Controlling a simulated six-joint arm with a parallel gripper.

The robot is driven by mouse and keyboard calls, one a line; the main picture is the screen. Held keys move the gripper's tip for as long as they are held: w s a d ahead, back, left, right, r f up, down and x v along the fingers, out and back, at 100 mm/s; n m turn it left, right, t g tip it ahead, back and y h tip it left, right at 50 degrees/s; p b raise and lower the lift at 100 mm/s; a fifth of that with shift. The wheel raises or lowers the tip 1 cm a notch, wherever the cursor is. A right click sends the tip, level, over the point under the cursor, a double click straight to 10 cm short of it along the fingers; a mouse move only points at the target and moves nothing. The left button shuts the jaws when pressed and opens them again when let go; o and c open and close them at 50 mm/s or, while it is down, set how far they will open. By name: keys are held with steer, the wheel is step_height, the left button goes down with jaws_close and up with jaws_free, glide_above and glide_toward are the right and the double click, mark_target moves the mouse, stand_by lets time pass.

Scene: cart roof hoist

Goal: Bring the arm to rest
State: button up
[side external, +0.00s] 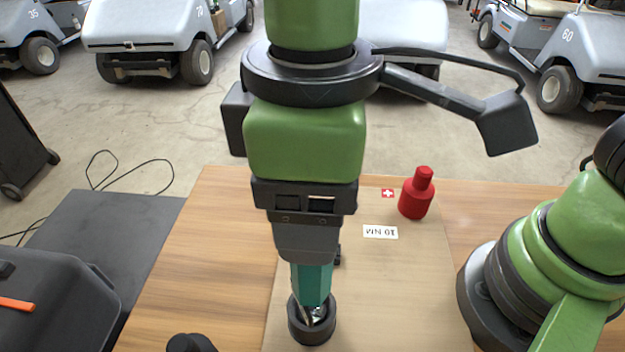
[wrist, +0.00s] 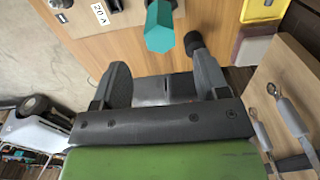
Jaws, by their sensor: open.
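My gripper (side external: 308,255) points straight down over the wooden bench (side external: 215,235). In the wrist view its two dark fingers (wrist: 161,78) are spread apart, with nothing held between them. A teal six-sided piece (side external: 312,285) stands upright below my gripper, its lower end in a dark round ring or cup (side external: 312,321). Its teal end also shows in the wrist view (wrist: 160,27), just beyond the fingertips. My gripper hides its upper end in the side view, so the exact gap cannot be told.
A red bottle-shaped piece (side external: 416,195) stands behind a "10 NM" label (side external: 380,232). A dark knob (side external: 190,343) is at the front. A dark case (side external: 50,305) sits at the left. Carts (side external: 160,40) stand behind.

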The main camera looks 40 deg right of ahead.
steer(key=shift+r, duration=0.5)
steer(key=shift+w+d+r, duration=0.1)
steer(key=shift+d+r, duration=0.05)
steer(key=shift+d, duration=0.05)
steer(key=s+d+r+m+t+y, duration=0.1)
steer(key=d+r+m+t, duration=0.2)
steer(key=d+m, duration=0.3)
steer(key=s+d+r+m+t+y, duration=0.1)
steer(key=d+r+m+t, duration=0.3)
steer(key=d, duration=1)
steer(key=s+m, duration=0.1)
steer(key=m, duration=0.2)
steer(key=shift+s, duration=0.25)
